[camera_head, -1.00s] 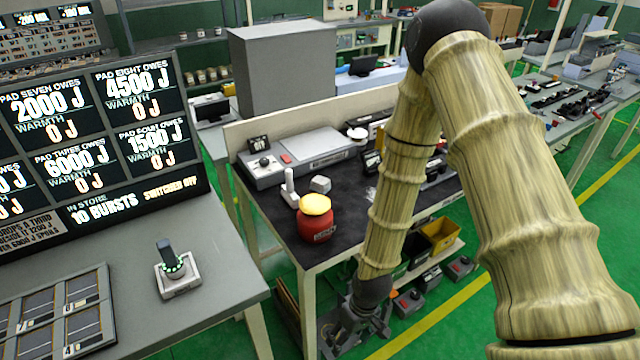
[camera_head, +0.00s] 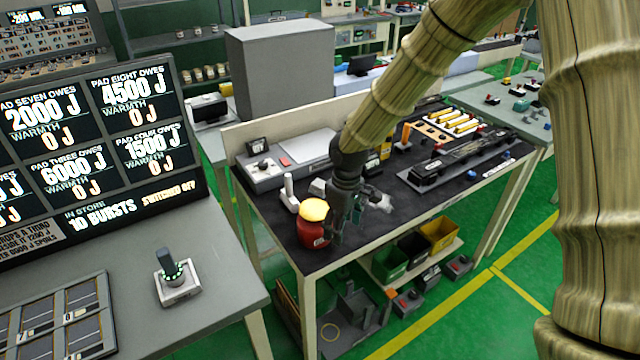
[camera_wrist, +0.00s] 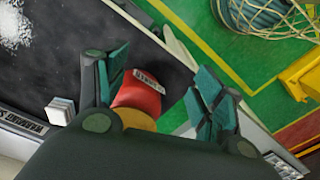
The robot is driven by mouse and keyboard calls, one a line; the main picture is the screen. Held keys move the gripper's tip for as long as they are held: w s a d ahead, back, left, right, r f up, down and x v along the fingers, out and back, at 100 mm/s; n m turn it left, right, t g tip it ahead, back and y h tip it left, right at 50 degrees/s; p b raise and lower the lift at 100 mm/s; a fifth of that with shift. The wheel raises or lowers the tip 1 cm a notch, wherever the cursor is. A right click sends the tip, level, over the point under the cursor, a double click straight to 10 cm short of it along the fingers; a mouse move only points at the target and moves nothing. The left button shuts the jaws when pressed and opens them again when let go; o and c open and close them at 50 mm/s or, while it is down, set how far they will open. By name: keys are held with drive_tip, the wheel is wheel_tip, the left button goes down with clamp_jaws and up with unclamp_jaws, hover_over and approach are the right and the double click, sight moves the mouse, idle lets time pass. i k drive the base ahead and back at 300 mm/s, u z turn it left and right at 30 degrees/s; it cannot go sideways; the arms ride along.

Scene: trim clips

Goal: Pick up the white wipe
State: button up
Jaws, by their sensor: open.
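The white wipe (camera_head: 380,203) looks like a crumpled white patch on the dark bench mat, just right of my gripper in the head view. In the wrist view the wipe (camera_wrist: 14,26) is at the upper left corner, partly cut off and outside the fingers. My gripper (camera_head: 347,218) points down over the front of the bench, right of a red pot. Its green fingers are spread and empty in the wrist view (camera_wrist: 160,64). The red pot (camera_wrist: 139,94) shows between them there, but I cannot tell its height gap.
The red pot with yellow lid (camera_head: 314,228) stands near the bench's front left corner. A small white block (camera_head: 318,187) and a white upright handle (camera_head: 290,192) are behind it. A black rail fixture (camera_head: 455,166) lies to the right. Coloured bins (camera_head: 440,236) sit on the shelf below.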

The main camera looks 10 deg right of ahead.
sight(317, 187)
drive_tip(key=i, duration=0.9)
